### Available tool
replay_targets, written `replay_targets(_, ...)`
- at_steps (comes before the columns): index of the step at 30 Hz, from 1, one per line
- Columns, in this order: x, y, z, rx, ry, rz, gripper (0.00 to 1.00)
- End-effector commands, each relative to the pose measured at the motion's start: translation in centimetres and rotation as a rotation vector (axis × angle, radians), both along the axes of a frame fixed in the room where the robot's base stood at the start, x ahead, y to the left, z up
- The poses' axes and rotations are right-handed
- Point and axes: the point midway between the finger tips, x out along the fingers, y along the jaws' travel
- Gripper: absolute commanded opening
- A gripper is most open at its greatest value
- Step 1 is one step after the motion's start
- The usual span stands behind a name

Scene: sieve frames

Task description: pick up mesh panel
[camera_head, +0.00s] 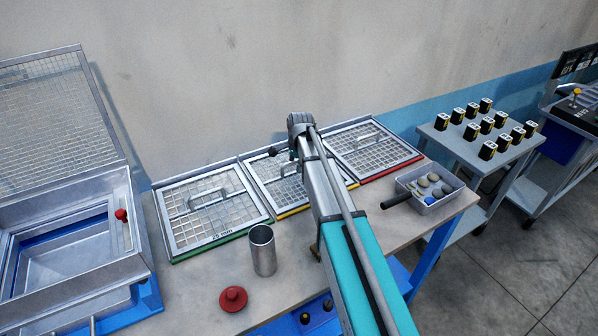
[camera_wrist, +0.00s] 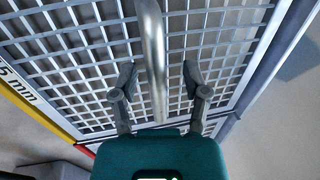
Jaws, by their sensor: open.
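Three mesh panels with silver frames and bar handles lie on the table: one with a green edge (camera_head: 212,207), a yellow-edged one (camera_head: 262,178) in the middle, and one with a red edge (camera_head: 372,152). My gripper is over the middle panel, mostly hidden behind my arm in the head view. In the wrist view, my gripper (camera_wrist: 159,78) is open, with one finger on each side of the panel's bar handle (camera_wrist: 153,40). The yellow edge and part of a "5 mm" label show at left.
A metal cup (camera_head: 262,250) and a red knob (camera_head: 233,298) stand at the front. A grey tray of stones (camera_head: 440,200) is at the right end. An open sieve machine (camera_head: 70,210) with a raised mesh lid stands left. A cart (camera_head: 470,152) with small boxes is beyond.

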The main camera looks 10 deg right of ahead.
Motion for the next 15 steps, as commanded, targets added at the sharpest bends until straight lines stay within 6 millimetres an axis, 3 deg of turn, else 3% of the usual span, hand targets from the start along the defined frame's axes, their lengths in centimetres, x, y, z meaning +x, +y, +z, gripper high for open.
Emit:
replay_targets(2,0.01,0.01,0.0,0.0,0.0,0.0,0.6)
replay_targets(12,0.01,0.03,0.0,0.0,0.0,0.0,0.0)
replay_targets(15,0.02,0.04,0.01,0.0,0.0,0.0,0.0)
